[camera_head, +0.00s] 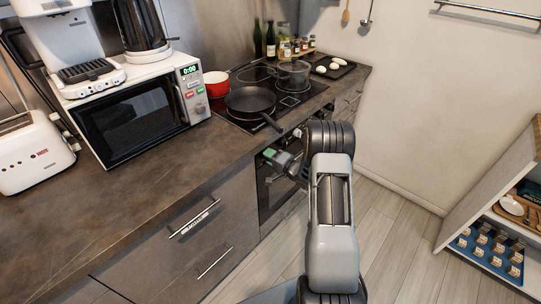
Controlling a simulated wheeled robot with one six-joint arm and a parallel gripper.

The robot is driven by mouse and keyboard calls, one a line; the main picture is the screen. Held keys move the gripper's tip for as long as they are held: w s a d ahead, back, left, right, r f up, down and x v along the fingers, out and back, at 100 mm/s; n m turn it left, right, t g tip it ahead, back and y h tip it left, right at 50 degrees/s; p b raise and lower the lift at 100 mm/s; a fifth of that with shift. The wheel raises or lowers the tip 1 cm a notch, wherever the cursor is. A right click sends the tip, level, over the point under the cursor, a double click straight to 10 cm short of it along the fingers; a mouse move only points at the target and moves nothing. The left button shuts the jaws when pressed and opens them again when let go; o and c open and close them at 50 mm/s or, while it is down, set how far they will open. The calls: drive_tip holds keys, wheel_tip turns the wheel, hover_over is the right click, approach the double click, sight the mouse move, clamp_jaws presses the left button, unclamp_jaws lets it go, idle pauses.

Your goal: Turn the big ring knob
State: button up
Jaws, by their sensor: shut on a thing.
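My gripper (272,157) is at the front of the oven (274,195), just under the cooktop's (262,127) front edge. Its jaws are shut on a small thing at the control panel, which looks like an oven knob. The gripper and wrist cover most of this knob, so its turn angle does not show. I cannot tell from this view which of the knobs it is, and the big ring knob is not clearly seen.
A black pan (250,101) and a glass pot (293,74) stand on the cooktop. A microwave (140,112) and toaster (30,152) stand on the counter at left. Drawers with bar handles (194,218) lie left of the oven. The floor (390,225) at right is clear before a shelf (492,215).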

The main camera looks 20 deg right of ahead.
drive_tip(key=shift+r, duration=0.1)
idle(0.3)
drive_tip(key=o, duration=0.9)
drive_tip(key=v, duration=1.3)
drive_tip(key=shift+s+d, duration=0.25)
drive_tip(key=shift+s, duration=0.05)
